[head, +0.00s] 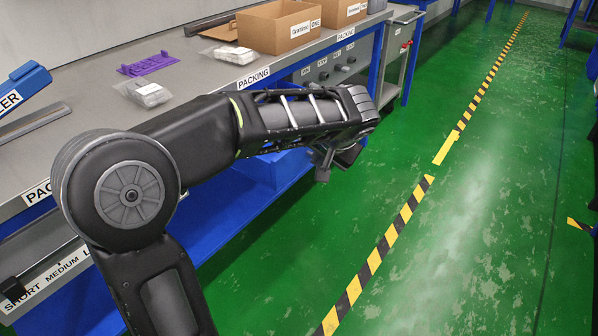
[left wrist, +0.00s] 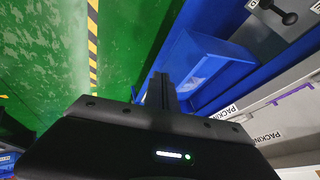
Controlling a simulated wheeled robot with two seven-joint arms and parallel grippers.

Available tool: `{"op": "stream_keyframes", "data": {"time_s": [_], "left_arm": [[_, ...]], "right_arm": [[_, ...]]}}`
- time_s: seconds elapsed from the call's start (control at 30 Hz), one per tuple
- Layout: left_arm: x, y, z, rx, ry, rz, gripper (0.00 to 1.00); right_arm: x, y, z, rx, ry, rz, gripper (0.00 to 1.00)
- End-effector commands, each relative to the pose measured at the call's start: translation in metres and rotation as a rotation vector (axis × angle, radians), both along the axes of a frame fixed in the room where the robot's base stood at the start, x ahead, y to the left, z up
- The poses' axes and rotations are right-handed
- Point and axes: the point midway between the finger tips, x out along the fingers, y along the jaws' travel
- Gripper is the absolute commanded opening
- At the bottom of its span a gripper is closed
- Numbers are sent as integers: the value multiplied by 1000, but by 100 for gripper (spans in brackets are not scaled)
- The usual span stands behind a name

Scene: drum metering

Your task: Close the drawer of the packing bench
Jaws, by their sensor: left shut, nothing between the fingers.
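The packing bench (head: 215,72) has a grey top with "PACKING" labels and runs along the left of the head view. A grey panel with dark knobs (head: 335,68) sits under its far part. A grey front (head: 45,275) marked "SHORT MEDIUM" shows at lower left. I cannot tell which part is the drawer or how far it stands out; my left arm hides much of the bench front. My left gripper (head: 325,168) is beside the bench front, over the floor side, pointing down. In the left wrist view its fingers (left wrist: 160,90) are together and empty. My right gripper is out of view.
Cardboard boxes (head: 278,28), bagged items (head: 148,92) and a purple piece (head: 148,63) lie on the bench top. A blue bin (left wrist: 205,65) is under the bench. A grey cart (head: 400,45) stands beyond. The green floor (head: 470,220) with striped tape is clear.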

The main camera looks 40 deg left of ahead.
Motion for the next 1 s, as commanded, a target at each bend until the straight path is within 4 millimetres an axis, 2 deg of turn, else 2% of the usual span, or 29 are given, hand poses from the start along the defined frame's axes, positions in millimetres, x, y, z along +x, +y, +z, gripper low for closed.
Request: {"op": "stream_keyframes", "data": {"time_s": [0.27, 0.47, 0.77, 0.9, 1.0], "left_arm": [[4, 6, -11, -2, 1, 4, 0], [14, 20, -36, -2, 3, 4, 0], [36, 49, -85, -4, 3, 5, 0], [36, 72, -80, -2, -1, 6, 0], [35, 82, -81, -2, 0, 5, 0]], "right_arm": [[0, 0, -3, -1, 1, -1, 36], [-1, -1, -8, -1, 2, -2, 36], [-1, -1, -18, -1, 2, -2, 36], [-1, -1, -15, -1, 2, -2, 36], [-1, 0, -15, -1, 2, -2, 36]]}}
